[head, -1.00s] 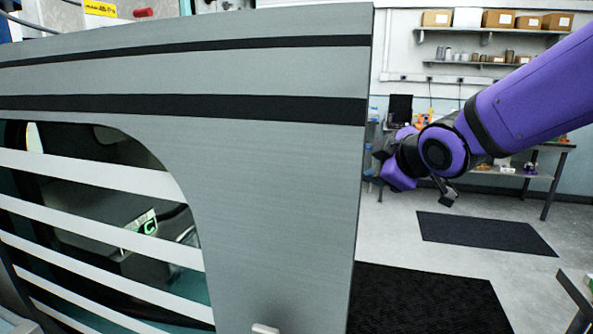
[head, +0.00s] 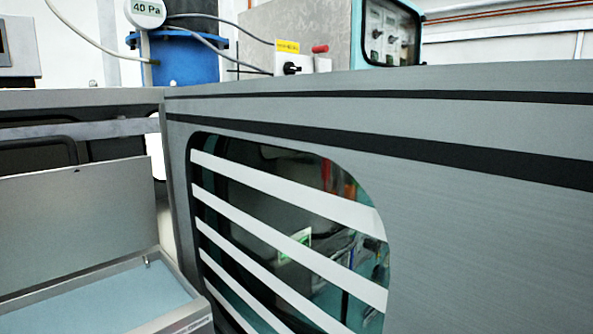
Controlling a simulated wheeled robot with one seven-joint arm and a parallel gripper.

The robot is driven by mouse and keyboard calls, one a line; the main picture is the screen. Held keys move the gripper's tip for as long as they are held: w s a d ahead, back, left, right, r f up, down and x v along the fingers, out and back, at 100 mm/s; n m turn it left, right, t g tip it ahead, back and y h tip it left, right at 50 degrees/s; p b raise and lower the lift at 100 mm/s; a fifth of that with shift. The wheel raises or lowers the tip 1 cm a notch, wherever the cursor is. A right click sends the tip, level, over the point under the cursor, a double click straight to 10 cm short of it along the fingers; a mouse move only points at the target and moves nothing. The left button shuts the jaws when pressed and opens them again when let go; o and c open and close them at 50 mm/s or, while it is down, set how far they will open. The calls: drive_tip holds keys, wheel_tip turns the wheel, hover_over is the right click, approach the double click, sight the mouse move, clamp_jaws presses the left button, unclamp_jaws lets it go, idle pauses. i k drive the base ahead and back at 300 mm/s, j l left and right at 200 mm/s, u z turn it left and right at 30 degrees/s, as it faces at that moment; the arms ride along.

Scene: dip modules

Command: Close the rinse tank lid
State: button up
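A grey tank (head: 186,318) with a pale blue surface inside stands at the lower left, its front cut off by the picture edge. It looks like the rinse tank. A flat grey lid (head: 75,228) stands raised at the tank's back edge, leaning back, so the tank is open. A small metal peg (head: 147,260) shows at the tank's back right corner. My gripper is out of view.
A large grey panel (head: 470,215) with black stripes and a white-striped window (head: 290,245) fills the middle and right, close to me. A blue cylinder (head: 188,55) with a round gauge and a control box (head: 390,35) stand behind it.

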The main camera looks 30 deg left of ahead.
sight(57, 222)
drive_tip(key=k+j+u, duration=0.1)
drive_tip(key=j, duration=0.3)
drive_tip(key=k+j+u, duration=0.1)
drive_tip(key=k+j, duration=0.2)
drive_tip(key=k+j+u, duration=0.1)
drive_tip(key=j+u, duration=0.25)
drive_tip(key=u, duration=0.15)
drive_tip(key=l+u, duration=0.45)
drive_tip(key=i+l+u, duration=0.1)
drive_tip(key=l+u, duration=0.15)
drive_tip(key=u, duration=0.15)
drive_tip(key=l+u, duration=0.45)
drive_tip(key=k+j, duration=0.05)
drive_tip(key=j, duration=0.05)
